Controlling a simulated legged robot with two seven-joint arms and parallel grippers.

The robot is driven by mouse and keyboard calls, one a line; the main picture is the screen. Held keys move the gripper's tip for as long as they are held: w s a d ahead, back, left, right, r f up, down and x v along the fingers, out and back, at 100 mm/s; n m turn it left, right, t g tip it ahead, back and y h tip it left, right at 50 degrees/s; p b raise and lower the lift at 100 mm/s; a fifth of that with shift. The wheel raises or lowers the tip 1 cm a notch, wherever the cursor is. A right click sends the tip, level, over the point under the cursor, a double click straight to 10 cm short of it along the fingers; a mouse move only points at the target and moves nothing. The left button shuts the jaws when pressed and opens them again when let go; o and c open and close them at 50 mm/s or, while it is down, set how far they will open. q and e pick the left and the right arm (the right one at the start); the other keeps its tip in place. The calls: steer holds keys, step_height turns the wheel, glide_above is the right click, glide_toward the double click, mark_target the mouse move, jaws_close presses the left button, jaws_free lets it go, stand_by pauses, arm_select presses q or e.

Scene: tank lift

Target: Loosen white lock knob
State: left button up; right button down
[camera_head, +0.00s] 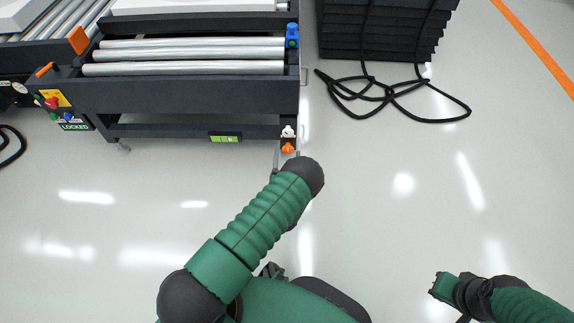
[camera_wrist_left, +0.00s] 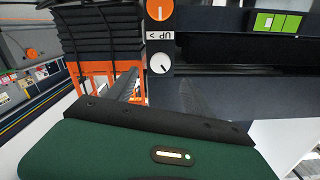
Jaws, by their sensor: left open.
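The white lock knob (camera_head: 288,131) sits on the front right corner post of the dark roller conveyor (camera_head: 190,96). An orange knob (camera_head: 288,148) is just below it there. In the left wrist view the white knob (camera_wrist_left: 160,64), with a dark pointer mark, shows beyond and between my fingertips, and the orange knob (camera_wrist_left: 159,9) is above it. My left gripper (camera_head: 287,157) is open and empty in front of the post; its fingers also show in the left wrist view (camera_wrist_left: 158,82). No contact with the knob is visible. My right gripper (camera_head: 440,286) is at the lower right, far from the knob; its jaws are unclear.
A black stack (camera_head: 380,30) with a looped black cable (camera_head: 395,95) stands to the right of the conveyor. A control box with a "LOCKED" label (camera_head: 74,126) is at the conveyor's left. A green level indicator (camera_head: 225,139) is on the lower rail.

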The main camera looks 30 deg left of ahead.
arm_select(q)
steer(key=p+v, duration=0.3)
steer(key=v, duration=0.5)
arm_select(e)
steer(key=v, duration=0.2)
steer(key=w+v, duration=0.1)
steer(key=v, duration=0.1)
steer(key=shift+r, duration=0.1)
arm_select(q)
steer(key=shift+d+f, duration=0.1)
